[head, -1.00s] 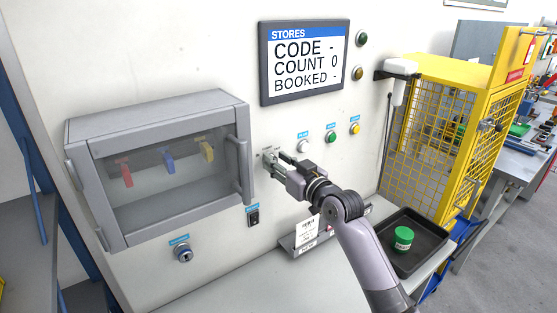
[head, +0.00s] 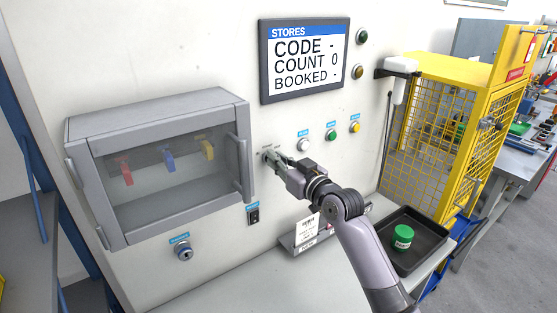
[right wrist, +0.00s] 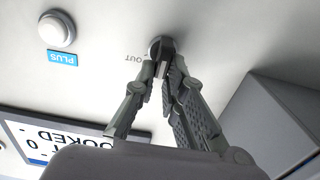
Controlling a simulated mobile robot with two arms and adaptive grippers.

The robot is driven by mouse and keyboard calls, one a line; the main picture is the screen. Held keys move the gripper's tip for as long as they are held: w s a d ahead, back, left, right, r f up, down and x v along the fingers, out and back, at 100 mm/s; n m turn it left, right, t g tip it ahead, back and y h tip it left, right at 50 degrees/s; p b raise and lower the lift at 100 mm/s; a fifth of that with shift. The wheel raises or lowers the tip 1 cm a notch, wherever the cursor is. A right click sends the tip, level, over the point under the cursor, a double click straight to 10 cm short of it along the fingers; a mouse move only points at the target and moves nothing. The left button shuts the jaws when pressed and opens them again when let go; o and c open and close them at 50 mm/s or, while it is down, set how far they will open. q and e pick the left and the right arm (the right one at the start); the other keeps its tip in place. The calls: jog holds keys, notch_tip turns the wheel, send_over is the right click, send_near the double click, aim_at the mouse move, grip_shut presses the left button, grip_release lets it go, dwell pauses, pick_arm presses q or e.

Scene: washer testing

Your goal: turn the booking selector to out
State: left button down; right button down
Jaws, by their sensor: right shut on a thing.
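The booking selector (right wrist: 161,48) is a small dark knob on the white wall panel. In the right wrist view the word OUT is printed beside it, upside down in that picture. My right gripper (right wrist: 160,68) is shut on the selector, with a finger on either side of it. In the head view my right gripper (head: 270,158) reaches the panel just right of the grey cabinet, and its fingers mostly hide the knob. The display (head: 304,60) above reads CODE -, COUNT 0, BOOKED -. My left gripper is not in view.
The grey cabinet (head: 160,100) with its door handle stands close left of my gripper. White, green and yellow buttons (head: 330,134) are to the right. A black switch (head: 254,214) and a key switch (head: 183,253) sit below. A black tray (head: 425,262) holds a green-lidded jar (head: 403,236).

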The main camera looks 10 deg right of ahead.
jog(key=shift+w+d+f+m+p, duration=0.15)
jog(key=shift+m+p, duration=0.7)
jog(key=shift+m, duration=1.1)
jog(key=shift+d+f+m+p, duration=0.2)
jog(key=shift+m+p, duration=0.6)
jog(key=shift+m, duration=1.2)
jog(key=shift+w+d+r+m+p, duration=0.1)
jog(key=shift+d+m+p, duration=0.15)
jog(key=shift+m+p, duration=1.15)
jog(key=shift+m+b, duration=0.5)
jog(key=shift+m, duration=0.25)
jog(key=c, duration=1.7)
grip_release()
jog(key=shift+f, duration=0.1)
jog(key=shift+o, duration=0.2)
